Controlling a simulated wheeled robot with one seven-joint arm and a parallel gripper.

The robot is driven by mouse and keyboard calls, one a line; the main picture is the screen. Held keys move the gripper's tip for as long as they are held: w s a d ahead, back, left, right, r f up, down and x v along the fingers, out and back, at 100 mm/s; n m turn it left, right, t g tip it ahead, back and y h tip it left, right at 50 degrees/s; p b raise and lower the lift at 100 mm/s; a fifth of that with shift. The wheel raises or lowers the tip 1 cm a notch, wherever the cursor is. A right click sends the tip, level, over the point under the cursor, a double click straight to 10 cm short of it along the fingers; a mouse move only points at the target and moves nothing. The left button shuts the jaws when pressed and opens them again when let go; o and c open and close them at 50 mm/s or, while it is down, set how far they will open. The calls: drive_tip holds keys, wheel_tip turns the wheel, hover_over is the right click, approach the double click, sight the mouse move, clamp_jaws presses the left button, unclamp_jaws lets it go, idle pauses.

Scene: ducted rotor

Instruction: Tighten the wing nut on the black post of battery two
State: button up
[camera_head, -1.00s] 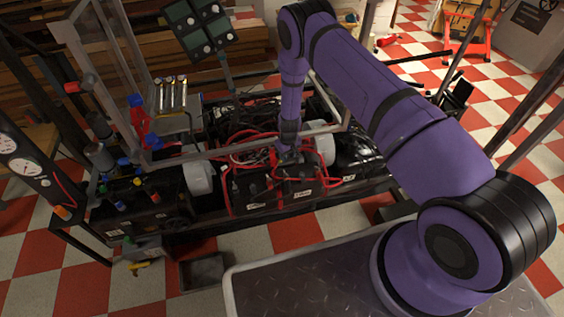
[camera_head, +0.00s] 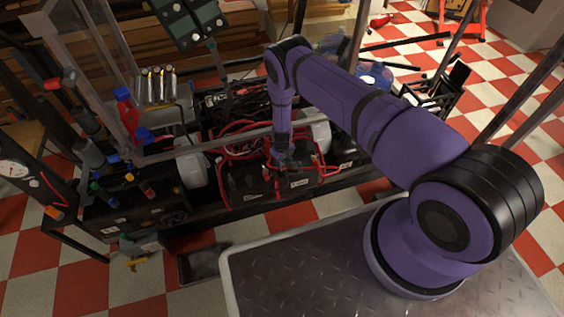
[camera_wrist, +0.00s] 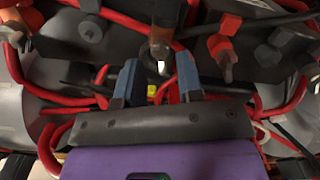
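Two black batteries with white labels sit side by side in the machine's frame: a left one (camera_head: 246,186) and a right one (camera_head: 297,184). I cannot read which is battery two. My gripper (camera_wrist: 158,80) points at the terminals, its two blue-grey fingers apart with nothing clearly between them. In the head view my gripper (camera_head: 281,158) is small and dark above the batteries. In the wrist view, a terminal with an orange-brown clamp (camera_wrist: 160,42) stands just beyond the fingers. A dark grey knob (camera_wrist: 90,28) is to the left. I cannot tell which piece is the wing nut.
Red cables (camera_wrist: 110,98) loop around both sides of my gripper. An orange clamp with a bolt (camera_wrist: 222,50) stands to the right of the fingers. A grey frame bar (camera_head: 205,147) crosses above the machine. A white cylinder (camera_head: 192,168) sits left of the batteries.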

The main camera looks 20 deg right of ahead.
drive_tip(key=shift+f, duration=0.7)
clamp_jaws()
